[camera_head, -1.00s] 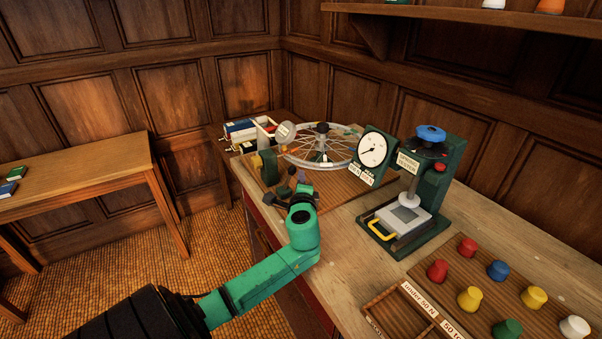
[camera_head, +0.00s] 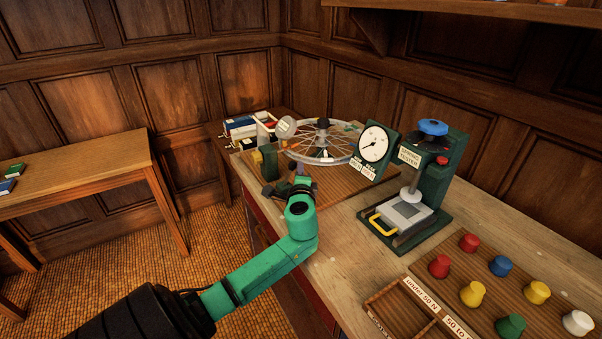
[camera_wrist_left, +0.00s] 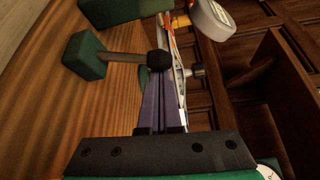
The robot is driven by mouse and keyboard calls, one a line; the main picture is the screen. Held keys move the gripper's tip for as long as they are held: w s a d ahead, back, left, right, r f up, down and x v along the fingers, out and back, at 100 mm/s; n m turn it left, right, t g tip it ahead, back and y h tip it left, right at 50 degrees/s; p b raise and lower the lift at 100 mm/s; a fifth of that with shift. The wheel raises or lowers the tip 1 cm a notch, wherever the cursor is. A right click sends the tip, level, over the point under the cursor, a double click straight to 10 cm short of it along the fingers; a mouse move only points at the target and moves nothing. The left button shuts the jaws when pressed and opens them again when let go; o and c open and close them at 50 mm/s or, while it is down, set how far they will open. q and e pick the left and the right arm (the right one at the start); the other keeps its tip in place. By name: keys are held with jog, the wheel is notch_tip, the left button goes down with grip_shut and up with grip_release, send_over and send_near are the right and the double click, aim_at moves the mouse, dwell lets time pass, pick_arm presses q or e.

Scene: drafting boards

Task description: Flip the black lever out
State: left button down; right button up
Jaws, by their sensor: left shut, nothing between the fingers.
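In the left wrist view a black knob (camera_wrist_left: 157,62) sits on the end of a grey rod that comes out of a green block (camera_wrist_left: 85,56); it looks like the black lever. My left gripper (camera_wrist_left: 163,82) is shut and empty, its purple fingers pointing at the knob with the tips right at it; whether they touch I cannot tell. In the head view my left gripper (camera_head: 300,176) is at the near side of the wheel stand, and its wrist hides much of the lever area. The spoked wheel (camera_head: 345,150) stands behind it. My right gripper is not in view.
A dial gauge (camera_head: 374,145) and a green tester with a blue knob (camera_head: 433,127) stand right of the wheel. Several coloured pegs stand on a board (camera_head: 470,262) at the right. A divided wooden tray (camera_head: 405,310) lies in front. Boxes (camera_head: 240,128) stand behind left.

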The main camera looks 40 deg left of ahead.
aim_at(290, 166)
pick_arm(q)
jog(key=shift+s+a+n+t+y+b, duration=0.1)
jog(key=shift+s+n+t+y+b, duration=0.25)
jog(key=shift+n+b, duration=0.7)
jog(key=shift+s+a+r+b, duration=0.1)
jog(key=shift+s+r+b, duration=0.25)
jog(key=shift+b, duration=0.6)
jog(key=shift+s+a+b, duration=0.25)
jog(key=shift+s+b, duration=0.6)
jog(key=shift+s, duration=0.05)
jog(key=shift+s+a+n+t+y+b, duration=0.15)
jog(key=shift+s+n+t+y+b, duration=0.2)
jog(key=shift+s+n+b, duration=0.25)
jog(key=shift+s+a+r, duration=0.1)
jog(key=shift+s+r, duration=0.05)
jog(key=shift+s, duration=0.15)
jog(key=shift+s+a+b, duration=0.1)
jog(key=shift+s+b, duration=0.2)
jog(key=shift+s, duration=0.1)
